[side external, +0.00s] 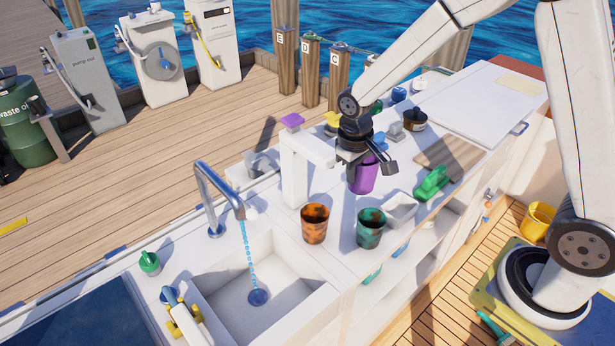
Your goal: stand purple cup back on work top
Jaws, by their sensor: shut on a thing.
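The purple cup (363,178) is held upright by my gripper (364,158), which is shut on it near its rim. The cup is over the white work top (330,262), behind the two other cups. I cannot tell whether its base touches the surface. My gripper hides part of the cup's rim.
An orange-and-black cup (315,224) and a green-and-black cup (370,228) stand in front of the purple cup. A white box (400,209) and a green object (432,183) lie to the right. A white post (293,165) stands left. Water runs into the sink (285,298).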

